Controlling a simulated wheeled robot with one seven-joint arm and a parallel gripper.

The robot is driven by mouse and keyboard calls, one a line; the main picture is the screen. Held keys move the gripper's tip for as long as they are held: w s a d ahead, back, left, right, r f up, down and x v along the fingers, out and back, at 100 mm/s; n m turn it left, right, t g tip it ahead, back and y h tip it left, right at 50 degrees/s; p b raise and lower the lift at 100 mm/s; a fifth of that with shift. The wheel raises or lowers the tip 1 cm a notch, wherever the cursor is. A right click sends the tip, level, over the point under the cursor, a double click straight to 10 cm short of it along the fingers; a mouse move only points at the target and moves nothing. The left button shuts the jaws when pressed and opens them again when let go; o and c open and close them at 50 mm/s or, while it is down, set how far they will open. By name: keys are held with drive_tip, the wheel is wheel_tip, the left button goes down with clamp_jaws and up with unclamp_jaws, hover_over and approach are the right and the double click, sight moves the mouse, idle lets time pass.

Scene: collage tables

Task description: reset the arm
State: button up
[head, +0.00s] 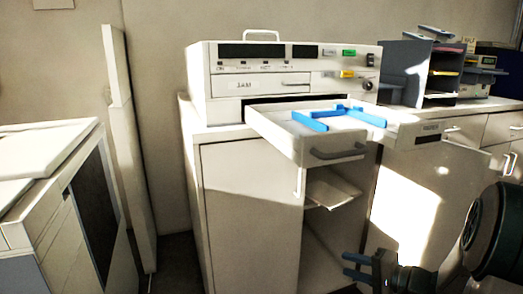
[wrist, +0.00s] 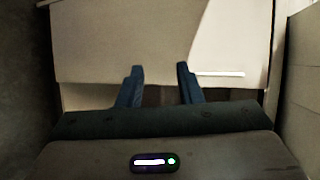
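My gripper (head: 358,266) is low at the right of the head view, in front of the cabinets and below the open drawer. Its two dark blue fingers point left there. In the wrist view my gripper (wrist: 158,80) has its fingers apart with a clear gap between them. It is open and nothing shows between the fingers. A pale flat panel lies beyond the fingertips in the wrist view; I cannot tell which surface it is.
A white machine (head: 225,83) on a cabinet (head: 245,195) has its drawer (head: 320,152) pulled out, with blue pieces (head: 311,121) inside. The cabinet has an open shelf (head: 330,190) below. A dark file organizer (head: 400,68) stands behind at right. A white unit (head: 75,200) stands at left.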

drive_tip(key=s+a+r+n+g+h+p, duration=0.5)
drive_tip(key=s+a+r+g+p, duration=0.4)
drive_tip(key=s+a+r+p, duration=0.5)
drive_tip(key=s+d+r+n+h+p, duration=0.2)
drive_tip(key=d+r+h+p, duration=0.1)
drive_tip(key=r+p, duration=0.2)
drive_tip(key=s+d+r+n+t+h+p, duration=0.1)
drive_tip(key=s+d+r+h+p, duration=0.2)
drive_tip(key=r+p, duration=0.3)
wheel_tip(320, 180, up, 4)
drive_tip(key=shift+s+r+n, duration=0.25)
drive_tip(key=shift+s+n, duration=0.1)
drive_tip(key=shift+n, duration=0.05)
